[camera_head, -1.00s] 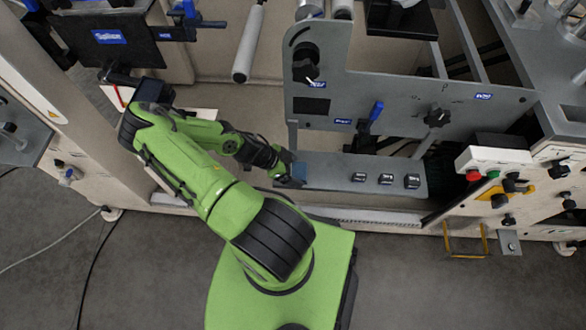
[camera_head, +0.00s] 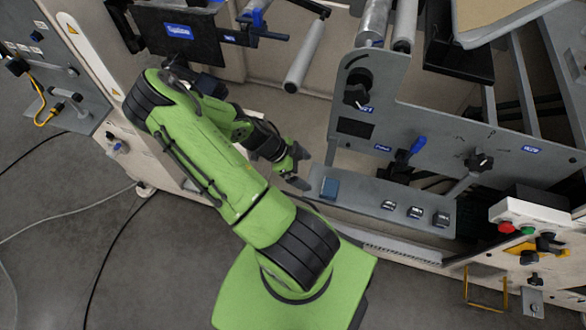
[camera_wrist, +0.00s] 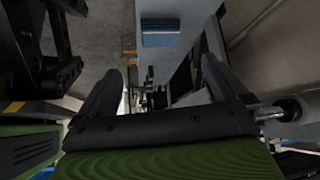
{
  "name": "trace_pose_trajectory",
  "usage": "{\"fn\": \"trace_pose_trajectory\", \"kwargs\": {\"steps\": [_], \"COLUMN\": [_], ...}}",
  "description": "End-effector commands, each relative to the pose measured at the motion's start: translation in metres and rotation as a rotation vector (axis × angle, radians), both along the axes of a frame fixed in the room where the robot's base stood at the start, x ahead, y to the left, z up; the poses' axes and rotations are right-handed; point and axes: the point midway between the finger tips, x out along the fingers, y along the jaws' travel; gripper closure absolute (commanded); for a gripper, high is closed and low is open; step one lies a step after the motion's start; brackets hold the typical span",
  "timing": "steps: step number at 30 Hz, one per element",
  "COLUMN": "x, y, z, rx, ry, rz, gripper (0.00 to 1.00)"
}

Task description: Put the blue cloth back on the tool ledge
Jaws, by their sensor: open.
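The blue cloth (camera_head: 330,188) is a small folded blue block lying flat on the left end of the grey tool ledge (camera_head: 365,200). My gripper (camera_head: 303,168) is just left of the ledge's left end, open and empty, apart from the cloth. In the wrist view the cloth (camera_wrist: 160,33) lies at the top centre on the grey ledge surface (camera_wrist: 192,12), beyond the open fingers (camera_wrist: 155,88). Nothing sits between the fingers that I can make out.
Several small dark blocks (camera_head: 415,212) stand on the ledge to the right of the cloth. The grey machine panel (camera_head: 430,120) with knobs and a blue-handled lever (camera_head: 414,148) rises behind. A white control box (camera_head: 535,218) with red and green buttons is at the right.

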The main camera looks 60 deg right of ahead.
Motion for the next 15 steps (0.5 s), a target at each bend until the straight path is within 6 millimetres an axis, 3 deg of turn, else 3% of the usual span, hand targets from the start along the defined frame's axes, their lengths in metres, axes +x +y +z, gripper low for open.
{"fn": "trace_pose_trajectory", "kwargs": {"steps": [5,8,11,15], "x": [0.002,0.021,0.056,0.101], "y": [0.001,0.013,0.041,0.092], "z": [0.001,0.011,0.037,0.095], "rx": [0.006,0.076,0.219,0.428], "ry": [-0.005,-0.041,-0.114,-0.226], "rz": [0.006,0.07,0.239,0.601], "gripper": [0.0,0.0,0.0,0.0]}}
